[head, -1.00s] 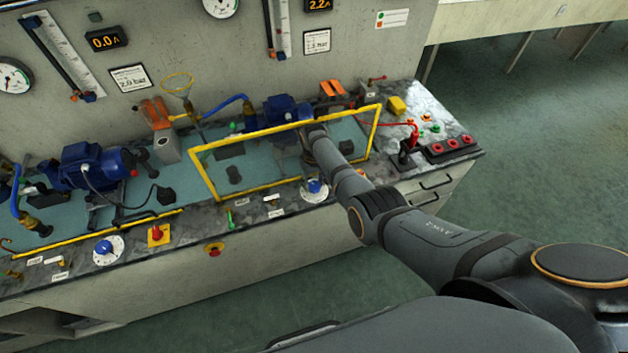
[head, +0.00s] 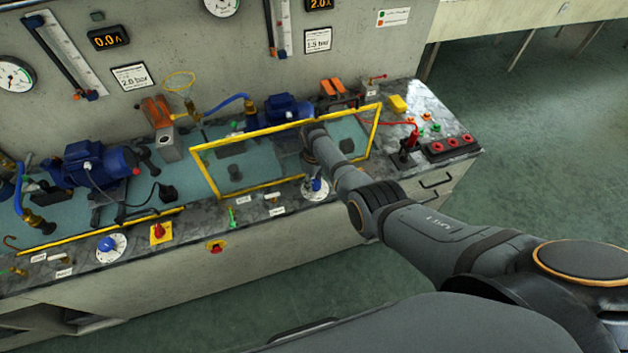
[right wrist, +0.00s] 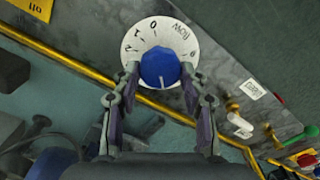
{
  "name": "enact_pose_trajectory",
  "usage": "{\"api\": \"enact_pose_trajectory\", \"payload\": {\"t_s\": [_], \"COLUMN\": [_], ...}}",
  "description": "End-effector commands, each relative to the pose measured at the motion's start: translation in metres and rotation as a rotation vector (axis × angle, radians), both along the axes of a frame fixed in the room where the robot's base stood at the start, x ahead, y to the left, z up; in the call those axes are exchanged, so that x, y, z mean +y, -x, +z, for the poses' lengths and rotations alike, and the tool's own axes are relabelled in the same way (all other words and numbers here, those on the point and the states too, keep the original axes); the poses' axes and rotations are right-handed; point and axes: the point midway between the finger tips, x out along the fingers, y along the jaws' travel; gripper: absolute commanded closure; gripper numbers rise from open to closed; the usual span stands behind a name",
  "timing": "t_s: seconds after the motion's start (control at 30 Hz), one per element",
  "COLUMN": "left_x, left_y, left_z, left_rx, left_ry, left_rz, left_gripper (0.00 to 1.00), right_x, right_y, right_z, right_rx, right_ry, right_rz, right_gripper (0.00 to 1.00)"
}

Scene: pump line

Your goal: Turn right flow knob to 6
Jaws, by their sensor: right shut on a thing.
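The right flow knob is a blue knob on a white round dial (head: 316,194), on the bench's front strip in the head view, partly covered by my arm. In the right wrist view the blue knob (right wrist: 160,68) sits between the fingertips of my right gripper (right wrist: 160,74), which is shut on it. The dial (right wrist: 146,30) shows 0, 1 and 2 at upper left, Flow at the top and 6 at right. The knob's white mark points down in this view, between 2 and 6. The numbers near it are not readable. My left gripper is out of view.
A yellow guard frame (head: 233,192) stands just behind the knob. A green lever (head: 231,217) and a red stop button (head: 215,247) are to its left. Red sockets (head: 452,142) lie right. Another blue knob (head: 106,244) sits far left. The right display (head: 319,4) reads 2.0 A.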

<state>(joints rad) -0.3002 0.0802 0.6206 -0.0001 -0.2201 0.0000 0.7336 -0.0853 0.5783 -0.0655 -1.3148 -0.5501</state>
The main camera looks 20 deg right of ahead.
Motion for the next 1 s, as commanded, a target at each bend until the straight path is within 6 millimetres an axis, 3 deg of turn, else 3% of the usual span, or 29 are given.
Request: {"api": "enact_pose_trajectory", "payload": {"t_s": [0.23,0.27,0.4,0.77,0.87,1.0], "left_x": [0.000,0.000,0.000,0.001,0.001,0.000], "left_y": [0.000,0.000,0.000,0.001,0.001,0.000], "left_z": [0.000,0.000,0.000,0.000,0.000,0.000], "left_rx": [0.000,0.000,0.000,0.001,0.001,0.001], "left_ry": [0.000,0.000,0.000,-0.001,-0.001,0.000], "left_rz": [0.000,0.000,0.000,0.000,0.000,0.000], "left_gripper": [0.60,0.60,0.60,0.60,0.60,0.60], "right_x": [0.000,0.000,0.000,0.000,0.000,0.000], "right_y": [-0.002,-0.002,-0.001,-0.001,-0.001,-0.002], "right_z": [0.001,0.001,0.001,0.002,0.010,0.036], "right_rx": [-0.004,-0.004,-0.004,-0.002,-0.002,-0.007], "right_ry": [-0.001,-0.001,0.000,0.000,0.000,-0.001], "right_rz": [-0.001,-0.001,-0.001,-0.001,-0.001,-0.002], "right_gripper": [0.88,0.54,0.35,0.34,0.34,0.34]}}
